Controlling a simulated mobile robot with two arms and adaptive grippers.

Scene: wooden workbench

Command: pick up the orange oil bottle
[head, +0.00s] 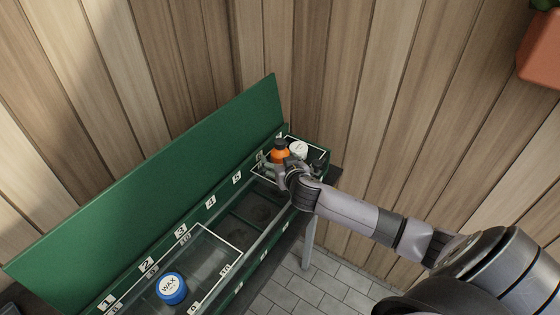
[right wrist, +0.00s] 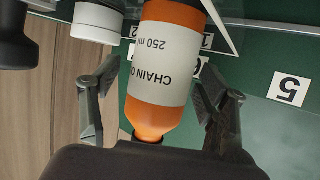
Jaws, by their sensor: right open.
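The orange oil bottle (head: 280,154) with a dark cap stands in the far right end of the green bench box, in the head view. In the right wrist view the bottle (right wrist: 160,112) appears upside down, with a white label reading "CHAIN O…" and "250 ml". My right gripper (head: 284,171) is at the bottle. Its fingers (right wrist: 158,82) are open, one on each side of the bottle, with a gap visible at least on the left. The bottle's far end is cut off by the wrist view's upper edge. My left gripper is not in view.
A white container (head: 298,149) stands right beside the bottle, also in the right wrist view (right wrist: 98,22). A blue-lidded WAX jar (head: 171,288) sits in a nearer compartment. The raised green lid (head: 170,185) stands behind the numbered compartments.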

